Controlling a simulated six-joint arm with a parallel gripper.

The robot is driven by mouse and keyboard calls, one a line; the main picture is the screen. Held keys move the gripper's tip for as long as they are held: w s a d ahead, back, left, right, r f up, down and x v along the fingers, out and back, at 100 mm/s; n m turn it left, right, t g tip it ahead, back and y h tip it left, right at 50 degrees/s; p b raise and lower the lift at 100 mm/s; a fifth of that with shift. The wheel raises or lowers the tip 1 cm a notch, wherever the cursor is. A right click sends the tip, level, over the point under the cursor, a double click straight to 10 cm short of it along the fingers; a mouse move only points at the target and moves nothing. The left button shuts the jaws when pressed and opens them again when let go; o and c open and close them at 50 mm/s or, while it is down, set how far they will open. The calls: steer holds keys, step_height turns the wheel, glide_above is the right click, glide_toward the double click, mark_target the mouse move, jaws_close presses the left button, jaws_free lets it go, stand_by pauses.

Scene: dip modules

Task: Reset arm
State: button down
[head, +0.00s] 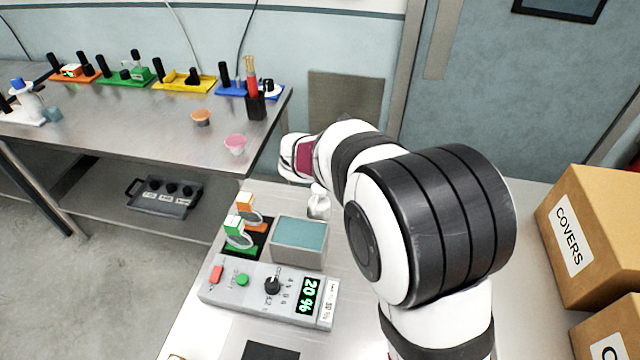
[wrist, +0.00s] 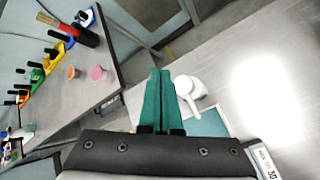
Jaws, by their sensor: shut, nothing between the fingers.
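My gripper shows in the wrist view with its two teal fingers (wrist: 162,100) pressed together and nothing between them. It points over the near table, with a white bottle (wrist: 190,88) just right of the fingertips in that view. In the head view my white and black arm reaches up and left, and the fingers are hidden behind it. The white bottle (head: 318,203) stands behind a grey container with a teal surface (head: 298,242). A grey control box (head: 268,294) with a red switch, a green button, a knob and a display reading 20 % sits in front.
Orange and green modules (head: 240,232) stand on a black base left of the container. The left bench (head: 150,115) holds coloured stations, an orange cup (head: 201,117), a pink cup (head: 235,144) and a brush holder (head: 255,104). Cardboard boxes (head: 596,225) stand at right.

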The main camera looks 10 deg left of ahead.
steer(key=shift+d, duration=0.1)
steer(key=s+d+r+m+g+h, duration=0.2)
steer(key=s+d+m, duration=0.6)
steer(key=d+m, duration=0.15)
steer(key=s+d+r+m+g+h, duration=0.2)
steer(key=s+d+m+g, duration=0.1)
steer(key=s+d+m, duration=0.55)
steer(key=s+f+m+g+y, duration=0.2)
steer(key=s+m+g+y, duration=0.2)
steer(key=s+m, duration=1.1)
steer(key=s, duration=0.6)
steer(key=shift+d+m+y, duration=0.25)
steer(key=shift+m+y, duration=0.15)
steer(key=c, duration=1.6)
jaws_free()
steer(key=shift+w, duration=0.1)
